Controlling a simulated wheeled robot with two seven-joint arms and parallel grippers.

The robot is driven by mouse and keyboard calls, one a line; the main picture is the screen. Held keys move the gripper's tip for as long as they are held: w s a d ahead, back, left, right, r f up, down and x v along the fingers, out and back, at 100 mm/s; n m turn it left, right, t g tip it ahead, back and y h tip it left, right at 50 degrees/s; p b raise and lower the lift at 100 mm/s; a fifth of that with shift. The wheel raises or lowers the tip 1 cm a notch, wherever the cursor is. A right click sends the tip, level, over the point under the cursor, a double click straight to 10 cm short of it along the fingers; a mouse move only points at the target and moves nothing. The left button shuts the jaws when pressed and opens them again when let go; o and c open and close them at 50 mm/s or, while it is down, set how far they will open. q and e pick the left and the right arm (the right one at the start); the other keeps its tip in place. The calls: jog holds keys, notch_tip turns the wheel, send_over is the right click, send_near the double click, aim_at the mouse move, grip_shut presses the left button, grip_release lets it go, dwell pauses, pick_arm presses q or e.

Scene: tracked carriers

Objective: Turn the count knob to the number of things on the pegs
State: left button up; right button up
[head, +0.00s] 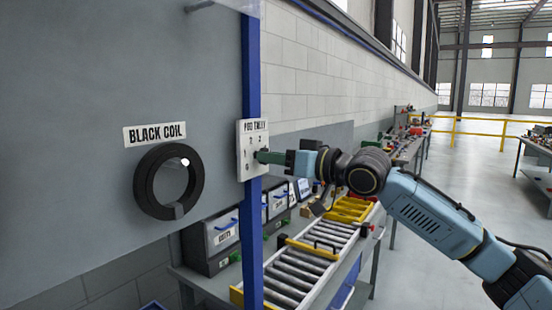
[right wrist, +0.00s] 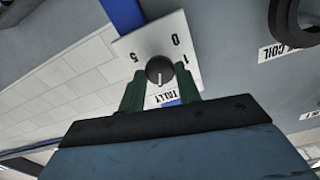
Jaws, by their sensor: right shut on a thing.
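The count knob (right wrist: 160,70) is round and dark with a pale pointer line, on a white plate (head: 245,165) headed PEG TALLY on the blue post. In the right wrist view the plate looks upside down, and the line points towards its heading; digits 0, 1 and 5 show, others are hidden. My right gripper (head: 262,157) is shut on the knob, with one green finger on each side (right wrist: 160,84). A black coil (head: 144,188), a thick ring, hangs on a peg on the grey board, under the label BLACK COIL (head: 155,134). My left gripper is out of view.
The blue post (head: 252,60) edges the grey board (head: 60,150). Behind it, a roller conveyor (head: 300,272) with yellow parts and grey bins (head: 222,235) stand below my right arm.

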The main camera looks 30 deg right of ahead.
jog(key=shift+n+p, duration=4.7)
jog(key=shift+n, duration=0.1)
jog(key=o, duration=1)
jog(key=shift+c, duration=0.2)
